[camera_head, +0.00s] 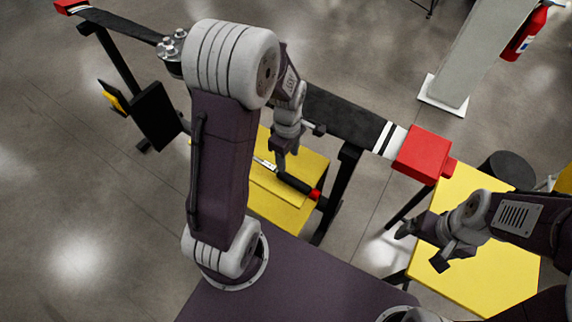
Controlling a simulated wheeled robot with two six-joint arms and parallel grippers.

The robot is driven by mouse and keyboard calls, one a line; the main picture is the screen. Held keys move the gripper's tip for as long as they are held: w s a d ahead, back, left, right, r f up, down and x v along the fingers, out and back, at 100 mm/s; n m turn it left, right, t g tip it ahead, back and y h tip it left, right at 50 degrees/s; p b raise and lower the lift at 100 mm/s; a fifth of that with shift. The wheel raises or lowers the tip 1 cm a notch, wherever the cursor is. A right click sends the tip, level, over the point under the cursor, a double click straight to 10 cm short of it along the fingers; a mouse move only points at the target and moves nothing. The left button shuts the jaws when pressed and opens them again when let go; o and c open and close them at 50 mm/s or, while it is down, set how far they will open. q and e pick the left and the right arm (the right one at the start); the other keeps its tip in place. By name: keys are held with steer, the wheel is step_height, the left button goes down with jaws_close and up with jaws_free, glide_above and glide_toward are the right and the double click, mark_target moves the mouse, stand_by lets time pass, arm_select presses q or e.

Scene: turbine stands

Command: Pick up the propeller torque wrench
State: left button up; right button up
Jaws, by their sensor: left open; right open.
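The torque wrench (297,184), with a silver shaft, black handle and red end, lies on a yellow-topped table (277,209) in the head view. My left arm's forearm hides part of the table and possibly the wrench's far end. My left gripper (297,148) is open and hangs just above the wrench, near where the shaft meets the handle. I cannot tell if it touches it. The black propeller (343,112) with red tips and a silver hub stretches across behind the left arm. My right gripper (423,246) is open and empty, over the second yellow table's left edge.
The propeller's red tip (423,154) sits between the two tables. The second yellow table (480,278) is at the right. A black panel (157,116) stands at the left. A pale column (466,55) with a red extinguisher (525,33) is at the back. The left floor is clear.

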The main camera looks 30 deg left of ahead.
mark_target(286, 175)
arm_select(q)
steer(key=shift+s+f, duration=0.3)
steer(key=shift+f, duration=0.5)
steer(key=shift+s+d+r, duration=0.15)
steer(key=shift+s, duration=0.3)
steer(key=f, duration=0.2)
steer(key=f+b, duration=0.1)
steer(key=f, duration=0.1)
steer(key=shift+w+a, duration=0.2)
steer(key=shift+w, duration=0.05)
steer(key=f, duration=0.5)
steer(key=shift+w+f, duration=0.15)
steer(key=shift+w, duration=0.1)
steer(key=shift+s, duration=0.1)
steer(key=shift+c, duration=1.2)
jaws_close()
